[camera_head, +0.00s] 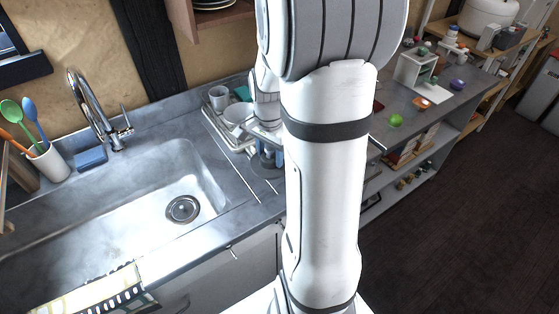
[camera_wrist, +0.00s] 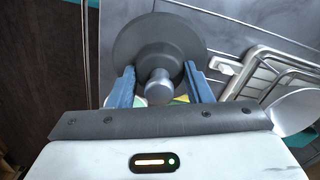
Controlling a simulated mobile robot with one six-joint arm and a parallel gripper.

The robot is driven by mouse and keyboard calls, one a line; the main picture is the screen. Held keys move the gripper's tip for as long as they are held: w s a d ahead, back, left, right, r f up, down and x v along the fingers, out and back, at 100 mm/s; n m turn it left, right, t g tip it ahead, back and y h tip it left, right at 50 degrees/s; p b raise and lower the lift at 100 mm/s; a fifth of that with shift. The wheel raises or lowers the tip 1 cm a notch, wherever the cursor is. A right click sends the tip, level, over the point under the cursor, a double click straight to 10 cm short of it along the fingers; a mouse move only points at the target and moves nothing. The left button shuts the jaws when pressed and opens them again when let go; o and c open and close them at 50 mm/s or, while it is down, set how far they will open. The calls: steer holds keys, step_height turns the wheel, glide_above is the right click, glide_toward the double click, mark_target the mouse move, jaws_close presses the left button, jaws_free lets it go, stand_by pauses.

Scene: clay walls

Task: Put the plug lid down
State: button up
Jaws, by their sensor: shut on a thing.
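The plug lid (camera_wrist: 150,36) is a dark grey disc with a lighter knob, seen from its knob side in the wrist view. My gripper (camera_wrist: 158,76) has its two blue-grey fingers on either side of the knob, shut on the lid. The disc lies beyond the fingertips, over or against the grey counter (camera_wrist: 225,32); I cannot tell whether it touches. In the head view, my arm covers most of this area, and only part of my gripper (camera_head: 268,157) shows beside the dish rack.
The wire dish rack (camera_wrist: 262,62) stands close to the right of the lid, with cups and plates in the head view. The sink (camera_head: 150,215) with its drain (camera_head: 182,209) lies left. Shelves with small items (camera_head: 395,120) stand right. Dark floor shows at the wrist view's left.

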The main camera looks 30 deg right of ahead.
mark_target(271, 182)
step_height(271, 182, down, 8)
steer(key=shift+r, duration=0.1)
stand_by(0.4)
steer(key=o, duration=1.1)
